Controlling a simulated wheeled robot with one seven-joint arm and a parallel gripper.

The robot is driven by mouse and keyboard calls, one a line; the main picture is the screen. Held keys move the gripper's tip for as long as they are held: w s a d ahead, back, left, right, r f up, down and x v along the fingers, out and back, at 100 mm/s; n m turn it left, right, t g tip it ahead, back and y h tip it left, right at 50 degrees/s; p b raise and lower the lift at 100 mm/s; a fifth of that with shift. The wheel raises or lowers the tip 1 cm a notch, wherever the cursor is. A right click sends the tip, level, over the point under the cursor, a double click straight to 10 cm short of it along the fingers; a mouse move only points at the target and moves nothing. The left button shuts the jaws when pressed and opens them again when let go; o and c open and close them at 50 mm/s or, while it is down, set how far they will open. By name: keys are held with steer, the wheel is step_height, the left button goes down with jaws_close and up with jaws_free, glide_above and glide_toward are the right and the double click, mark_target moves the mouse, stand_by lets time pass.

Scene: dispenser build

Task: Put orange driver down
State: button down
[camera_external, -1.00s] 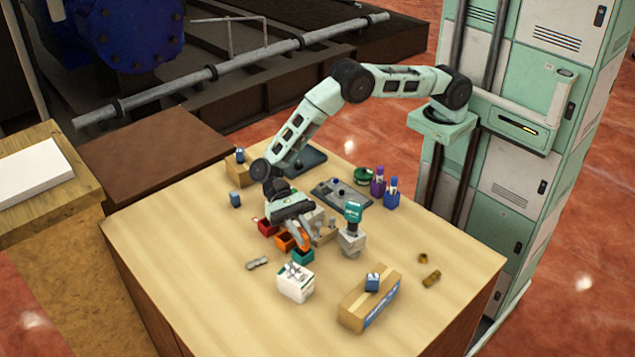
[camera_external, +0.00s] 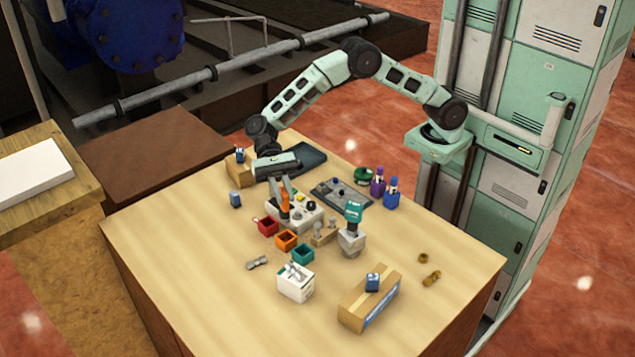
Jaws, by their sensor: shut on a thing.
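The orange driver (camera_external: 285,207) is upright between the fingers of my gripper (camera_external: 284,190), which is shut on it. It is over the left part of a light grey box with coloured knobs (camera_external: 309,218). I cannot tell whether the driver's lower end touches the box or hangs just above it. A small orange bin (camera_external: 287,240) is in front of the box, between a red bin (camera_external: 267,227) and a teal bin (camera_external: 303,254).
A teal driver (camera_external: 353,211) stands in a pale holder (camera_external: 351,241) to the right. A wooden block with pegs (camera_external: 325,237) is between it and the bins. A white box (camera_external: 296,284) and a cardboard box (camera_external: 360,312) are nearer the front.

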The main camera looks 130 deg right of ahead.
mark_target(284, 219)
step_height(284, 219, down, 9)
steer(key=shift+d+f+p, duration=0.1)
steer(key=shift+p, duration=1.1)
steer(key=shift+f, duration=0.1)
steer(key=shift+f, duration=0.1)
steer(key=c, duration=1.3)
jaws_free()
steer(key=shift+c, duration=0.2)
steer(key=shift+r, duration=0.25)
steer(key=b+v, duration=0.3)
steer(key=v, duration=0.9)
steer(key=shift+s, duration=0.1)
